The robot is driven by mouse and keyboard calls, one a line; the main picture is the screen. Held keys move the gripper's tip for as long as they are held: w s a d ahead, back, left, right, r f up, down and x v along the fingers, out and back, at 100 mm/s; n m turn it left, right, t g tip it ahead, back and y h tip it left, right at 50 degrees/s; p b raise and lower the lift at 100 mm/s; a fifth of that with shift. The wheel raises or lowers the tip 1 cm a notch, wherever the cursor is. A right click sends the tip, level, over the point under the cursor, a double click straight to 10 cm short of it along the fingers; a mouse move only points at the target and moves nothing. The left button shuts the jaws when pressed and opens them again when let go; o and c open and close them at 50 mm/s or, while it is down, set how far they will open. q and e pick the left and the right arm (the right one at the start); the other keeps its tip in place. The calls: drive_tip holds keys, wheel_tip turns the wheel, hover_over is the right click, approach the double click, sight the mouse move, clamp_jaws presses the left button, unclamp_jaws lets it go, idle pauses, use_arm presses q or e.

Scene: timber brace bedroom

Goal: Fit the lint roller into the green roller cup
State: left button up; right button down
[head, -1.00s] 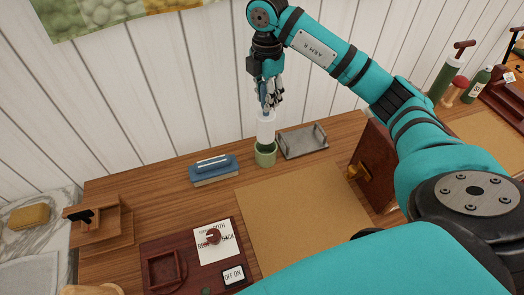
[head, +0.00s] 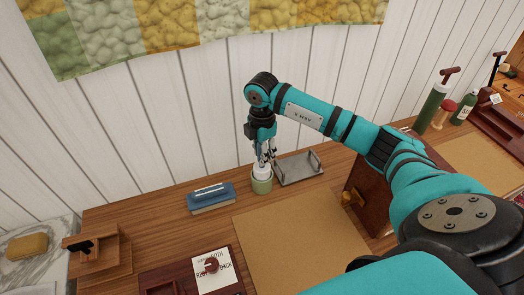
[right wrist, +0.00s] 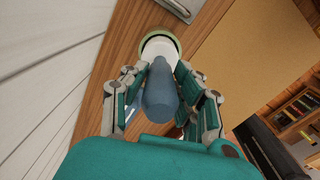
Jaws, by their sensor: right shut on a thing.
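The lint roller has a blue handle (right wrist: 160,92) and a white roll. The white roll (head: 261,171) stands inside the green roller cup (head: 262,185), with only its top part showing above the rim in the head view. The cup's green rim (right wrist: 158,37) circles the white roll in the right wrist view. My right gripper (head: 265,156) is above the cup, its fingers shut on the blue handle from both sides. The roller looks about upright. How deep it sits is hidden by the cup wall. My left gripper is not in view.
A grey metal tray (head: 299,169) with handles is close to the right of the cup. A tan mat (head: 290,235) covers the desk in front. A brown wooden box (head: 367,190) stands at the right. The panelled wall is behind.

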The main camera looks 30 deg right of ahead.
drive_tip(key=shift+f, duration=0.2)
drive_tip(key=c, duration=1)
unclamp_jaws()
drive_tip(key=shift+r, duration=0.1)
drive_tip(key=shift+r, duration=0.55)
wheel_tip(320, 180, up, 11)
drive_tip(key=b, duration=0.3)
drive_tip(key=shift+r, duration=0.1)
